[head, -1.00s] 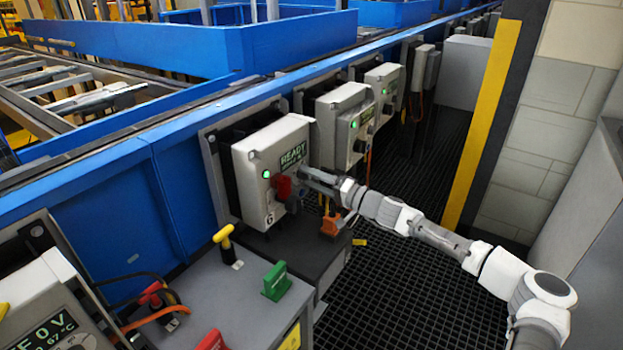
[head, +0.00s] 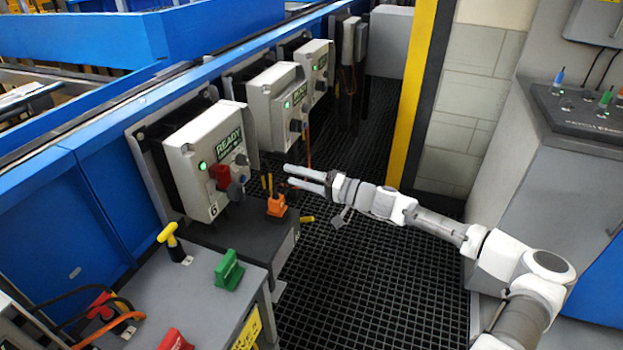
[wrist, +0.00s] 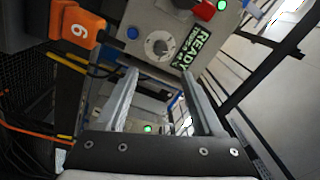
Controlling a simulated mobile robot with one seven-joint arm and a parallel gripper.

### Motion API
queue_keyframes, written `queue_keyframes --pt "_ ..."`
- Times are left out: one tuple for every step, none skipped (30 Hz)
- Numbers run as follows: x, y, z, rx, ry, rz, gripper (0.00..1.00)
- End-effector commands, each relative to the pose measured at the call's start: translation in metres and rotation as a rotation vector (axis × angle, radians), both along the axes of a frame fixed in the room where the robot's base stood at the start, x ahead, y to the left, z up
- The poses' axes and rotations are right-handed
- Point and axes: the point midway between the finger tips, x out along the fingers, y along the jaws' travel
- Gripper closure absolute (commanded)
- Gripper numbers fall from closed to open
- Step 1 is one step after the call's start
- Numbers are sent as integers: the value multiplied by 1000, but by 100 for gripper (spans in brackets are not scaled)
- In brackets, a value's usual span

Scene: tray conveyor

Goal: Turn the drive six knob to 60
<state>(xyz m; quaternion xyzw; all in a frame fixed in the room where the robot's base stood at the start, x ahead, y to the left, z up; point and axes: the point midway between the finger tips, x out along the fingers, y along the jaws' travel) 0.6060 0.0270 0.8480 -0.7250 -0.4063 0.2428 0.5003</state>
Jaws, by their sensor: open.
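The drive six box (head: 187,176) is a pale enclosure marked 6, with a lit green lamp and a display reading READY. Its small grey knob (head: 241,159) sits on the front, right of the red handle (head: 220,174). In the wrist view the round knob (wrist: 158,45) shows on the tilted box front, beside a blue button (wrist: 132,32); its pointer setting is too small to read. My gripper (head: 289,176) is open and empty, right of the box and apart from it. In the wrist view the knob appears just beyond the two fingertips (wrist: 159,74).
An orange block (head: 277,205) marked 6 stands below the box, close to my gripper. Similar drive boxes (head: 272,105) line the conveyor behind. A bench with a green handle (head: 229,270) and yellow T-handle (head: 172,243) is at front left. The grated floor (head: 365,275) is open.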

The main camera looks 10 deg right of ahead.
Motion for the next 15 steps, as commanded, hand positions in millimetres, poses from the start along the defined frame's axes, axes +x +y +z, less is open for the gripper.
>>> queue_keyframes --pt "-6 -9 0 0 1 -2 31" --pt "-8 -13 0 0 2 -3 31" --pt "-12 -18 0 -1 1 -3 31" --pt "-14 -21 -1 0 0 -1 31" --pt "-16 -24 -1 0 0 -1 31" --pt "-18 -28 -1 0 0 -1 31" --pt "-19 -29 -2 0 0 -1 31" --pt "-20 -31 -2 0 0 0 31" --pt "-22 -32 -2 0 1 1 31" --pt "-22 -33 -2 0 1 1 31" --pt "-23 -33 -2 0 1 2 31" --pt "-23 -34 -3 0 1 2 31" --pt "-23 -34 -3 0 1 2 31" --pt "-23 -34 -3 0 1 2 31" --pt "-23 -34 -3 0 1 2 31"
